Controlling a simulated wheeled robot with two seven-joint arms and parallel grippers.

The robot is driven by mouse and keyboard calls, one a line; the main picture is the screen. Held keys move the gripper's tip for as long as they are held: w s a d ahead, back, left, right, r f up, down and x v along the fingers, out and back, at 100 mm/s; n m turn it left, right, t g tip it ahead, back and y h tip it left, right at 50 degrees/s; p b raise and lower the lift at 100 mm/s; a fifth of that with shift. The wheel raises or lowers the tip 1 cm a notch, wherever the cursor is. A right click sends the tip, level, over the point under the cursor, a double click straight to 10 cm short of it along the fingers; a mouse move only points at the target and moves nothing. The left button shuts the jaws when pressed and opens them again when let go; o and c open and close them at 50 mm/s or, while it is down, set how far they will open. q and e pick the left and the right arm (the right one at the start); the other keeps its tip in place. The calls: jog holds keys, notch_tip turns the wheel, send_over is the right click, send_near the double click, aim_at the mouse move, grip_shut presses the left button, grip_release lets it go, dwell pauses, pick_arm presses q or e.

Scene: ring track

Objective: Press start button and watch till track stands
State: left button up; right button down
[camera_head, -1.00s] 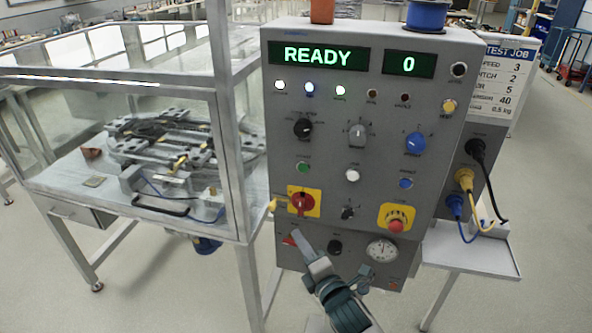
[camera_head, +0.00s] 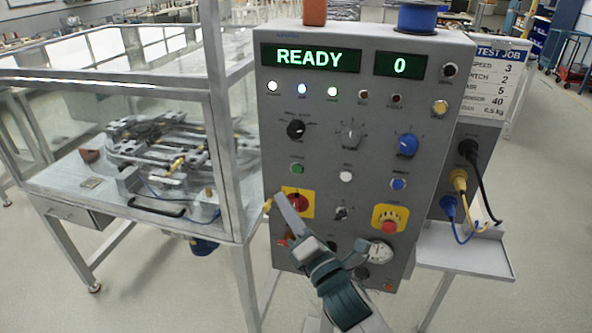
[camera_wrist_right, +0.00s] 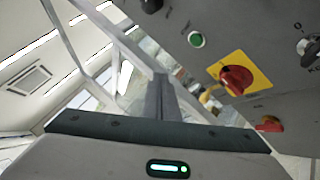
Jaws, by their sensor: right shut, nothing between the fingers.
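The grey control panel (camera_head: 350,120) shows READY on its main display (camera_head: 310,57) and 0 on a smaller one. A green button (camera_head: 297,169) sits at its left, above a red rotary switch on a yellow plate (camera_head: 309,198); the green button also shows in the right wrist view (camera_wrist_right: 196,40). My right gripper (camera_head: 278,201) is shut and empty, its tip just left of the red switch in the picture and below the green button. The ring track (camera_head: 160,145) lies inside a clear-walled enclosure at left. My left gripper is out of view.
A red mushroom button on a yellow plate (camera_head: 389,219) is at lower right of the panel. Cables plug into the panel's right side above a small shelf (camera_head: 465,250). A test job sign (camera_head: 497,80) stands behind.

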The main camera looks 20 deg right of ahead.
aim_at(297, 169)
jog(key=shift+w+d, duration=0.1)
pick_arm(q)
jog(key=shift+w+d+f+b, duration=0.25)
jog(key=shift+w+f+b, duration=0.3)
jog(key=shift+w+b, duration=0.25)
pick_arm(e)
jog(key=w+d, duration=0.1)
jog(key=w, duration=0.1)
jog(key=w+d, duration=0.3)
jog(key=w, duration=0.2)
jog(key=shift+d, duration=0.4)
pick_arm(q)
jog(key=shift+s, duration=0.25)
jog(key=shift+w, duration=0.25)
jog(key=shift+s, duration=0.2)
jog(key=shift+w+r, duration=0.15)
pick_arm(e)
jog(key=shift+w+d, duration=0.2)
jog(key=shift+w, duration=0.2)
